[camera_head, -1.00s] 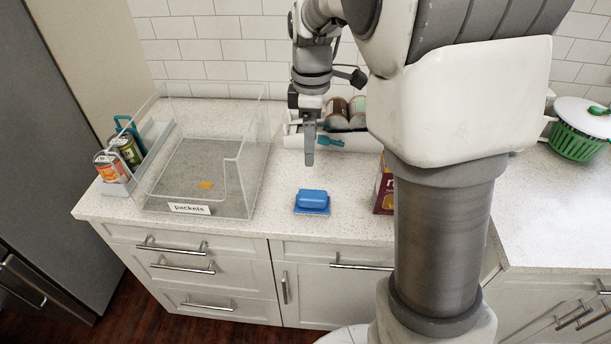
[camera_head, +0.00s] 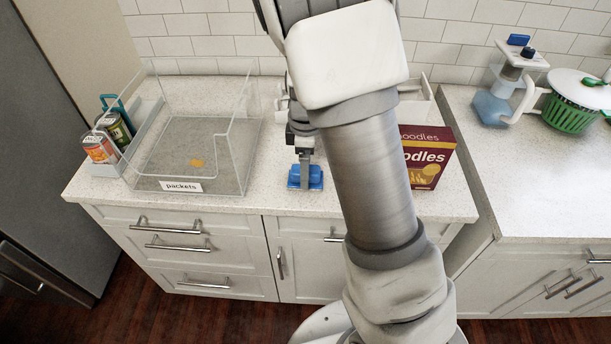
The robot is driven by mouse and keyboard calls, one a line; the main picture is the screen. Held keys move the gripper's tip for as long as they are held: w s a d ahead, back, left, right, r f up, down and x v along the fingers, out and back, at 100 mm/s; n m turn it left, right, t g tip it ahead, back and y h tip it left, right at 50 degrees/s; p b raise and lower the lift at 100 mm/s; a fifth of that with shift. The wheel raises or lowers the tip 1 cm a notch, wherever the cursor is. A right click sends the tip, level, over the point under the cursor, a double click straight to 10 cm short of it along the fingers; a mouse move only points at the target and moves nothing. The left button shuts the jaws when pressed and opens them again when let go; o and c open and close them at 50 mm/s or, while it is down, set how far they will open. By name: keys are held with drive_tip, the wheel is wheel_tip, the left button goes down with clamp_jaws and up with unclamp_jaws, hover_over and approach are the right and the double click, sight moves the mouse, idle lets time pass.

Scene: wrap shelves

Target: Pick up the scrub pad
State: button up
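A blue item (camera_head: 315,179) with a raised top and a flat base lies on the counter, right of the clear bin; it is the likely scrub pad, though its texture is too small to tell. My gripper (camera_head: 304,182) points down over it, with the fingers in front of its middle. Part of the item is hidden behind the fingers. I cannot tell whether the fingers touch it or how far apart they are. Another small blue block (camera_head: 519,40) sits on top of a white-topped dispenser (camera_head: 492,108) at the right.
The clear bin labelled "packets" (camera_head: 222,185) stands close to the left, with a rack of cans (camera_head: 115,130) beyond. A noodle box (camera_head: 426,158) stands right of my arm. A white organiser (camera_head: 424,106) is behind. A green colander (camera_head: 569,114) is far right.

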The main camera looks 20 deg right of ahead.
drive_tip(key=shift+f, duration=0.6)
clamp_jaws()
drive_tip(key=shift+r, duration=0.1)
wheel_tip(320, 180, up, 10)
drive_tip(key=shift+p, duration=0.3)
